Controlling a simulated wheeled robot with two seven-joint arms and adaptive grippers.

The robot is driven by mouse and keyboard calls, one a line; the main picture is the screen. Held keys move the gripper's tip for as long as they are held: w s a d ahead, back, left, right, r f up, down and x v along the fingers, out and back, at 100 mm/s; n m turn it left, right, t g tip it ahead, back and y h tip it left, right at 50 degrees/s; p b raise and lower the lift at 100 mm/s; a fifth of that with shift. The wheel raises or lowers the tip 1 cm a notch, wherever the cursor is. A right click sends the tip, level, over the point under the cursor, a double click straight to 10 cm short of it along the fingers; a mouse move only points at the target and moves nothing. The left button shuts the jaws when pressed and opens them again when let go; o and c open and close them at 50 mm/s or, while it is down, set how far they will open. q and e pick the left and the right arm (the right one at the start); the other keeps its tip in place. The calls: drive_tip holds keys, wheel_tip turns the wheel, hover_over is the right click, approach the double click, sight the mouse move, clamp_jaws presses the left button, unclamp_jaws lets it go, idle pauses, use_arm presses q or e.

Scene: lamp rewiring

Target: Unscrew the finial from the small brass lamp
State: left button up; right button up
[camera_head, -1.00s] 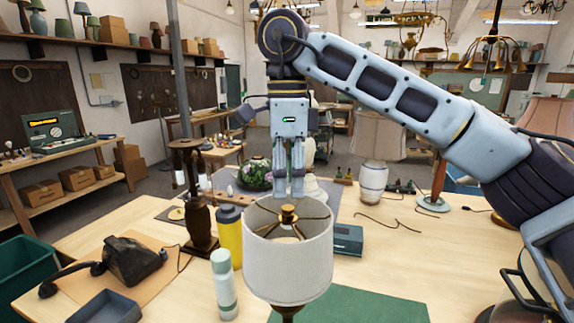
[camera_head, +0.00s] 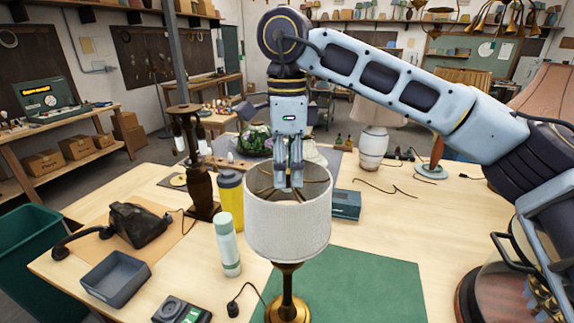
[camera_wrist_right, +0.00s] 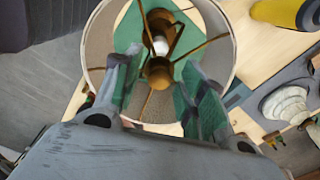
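The fingers of my right gripper (camera_wrist_right: 158,75) stand apart on either side of the finial, with gaps visible. My left gripper is not in view.
A yellow bottle (camera_head: 230,201) and a pale spray can (camera_head: 226,245) stand close left of the shade. A dark candlestick-style lamp (camera_head: 203,170) is behind them. A grey tray (camera_head: 115,278) lies front left. The green mat (camera_head: 365,290) is clear to the right.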

clamp_jaws()
drive_tip(key=shift+r+n+p, duration=0.1)
drive_tip(key=shift+n+p, duration=0.45)
drive_tip(key=shift+n, duration=3.55)
drive_tip(key=shift+n, duration=0.3)
drive_tip(key=shift+n+p, duration=0.45)
drive_tip(key=shift+n, duration=3.25)
drive_tip(key=shift+n, duration=0.3)
